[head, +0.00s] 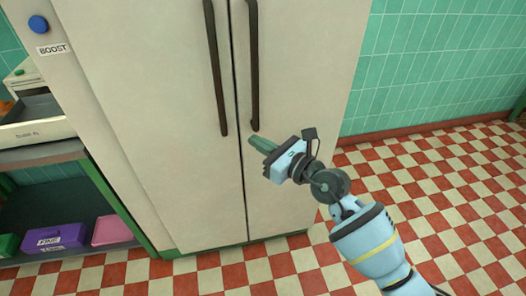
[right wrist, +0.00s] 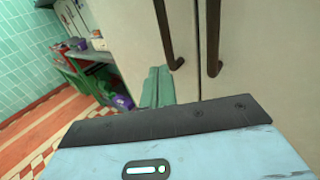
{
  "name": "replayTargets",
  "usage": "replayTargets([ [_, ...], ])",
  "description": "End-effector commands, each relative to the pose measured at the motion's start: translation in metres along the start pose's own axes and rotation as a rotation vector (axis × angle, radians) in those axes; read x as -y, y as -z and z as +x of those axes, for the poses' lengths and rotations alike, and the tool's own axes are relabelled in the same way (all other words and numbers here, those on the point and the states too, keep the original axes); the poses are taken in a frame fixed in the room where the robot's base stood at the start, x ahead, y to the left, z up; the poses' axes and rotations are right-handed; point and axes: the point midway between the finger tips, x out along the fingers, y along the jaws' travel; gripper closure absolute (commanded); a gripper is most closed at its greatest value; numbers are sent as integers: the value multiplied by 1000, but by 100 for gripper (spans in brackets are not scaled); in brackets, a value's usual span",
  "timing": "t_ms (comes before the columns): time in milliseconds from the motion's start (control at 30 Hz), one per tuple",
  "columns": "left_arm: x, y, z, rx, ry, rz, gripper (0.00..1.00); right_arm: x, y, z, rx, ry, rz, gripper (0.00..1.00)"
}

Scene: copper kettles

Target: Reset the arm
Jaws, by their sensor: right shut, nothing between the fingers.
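My right gripper (head: 260,143) is shut and empty, its green fingers together. It is in front of the tall cream double-door cabinet (head: 165,120), just below the lower end of the right dark handle (head: 253,65). In the right wrist view the shut fingers (right wrist: 157,88) point at the cabinet front, with the handles (right wrist: 167,35) close by. I cannot tell whether the fingertips touch the door. Both doors look closed. My right arm reaches in from the lower right. My left gripper does not show.
A shelf unit on the left holds a purple box (head: 62,238), a pink box (head: 111,230) and a white tray (head: 35,133). A blue button (head: 38,24) sits beside a BOOST label. The red-and-white checkered floor (head: 450,190) on the right is clear up to the green tiled wall (head: 430,70).

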Motion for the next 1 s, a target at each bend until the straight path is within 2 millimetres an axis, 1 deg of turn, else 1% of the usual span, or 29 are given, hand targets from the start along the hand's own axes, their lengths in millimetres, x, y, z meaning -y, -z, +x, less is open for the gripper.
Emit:
replayTargets([
  [33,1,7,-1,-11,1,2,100,-5,-2,-7,1,0,-1,100],
  [67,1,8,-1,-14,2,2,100,-7,-3,-10,1,0,-1,100],
  [200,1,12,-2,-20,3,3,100,-15,-1,-20,0,0,0,100],
  [300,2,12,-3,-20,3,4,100,-18,0,-25,0,-1,0,100],
  [733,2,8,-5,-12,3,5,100,-21,2,-28,2,0,19,100],
  [767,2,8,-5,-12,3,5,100,-22,3,-29,6,0,37,100],
  [867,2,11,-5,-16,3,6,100,-28,11,-39,32,1,173,100],
  [967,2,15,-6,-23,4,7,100,-35,23,-57,83,16,414,100],
  [1000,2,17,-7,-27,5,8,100,-37,29,-67,108,29,531,100],
])
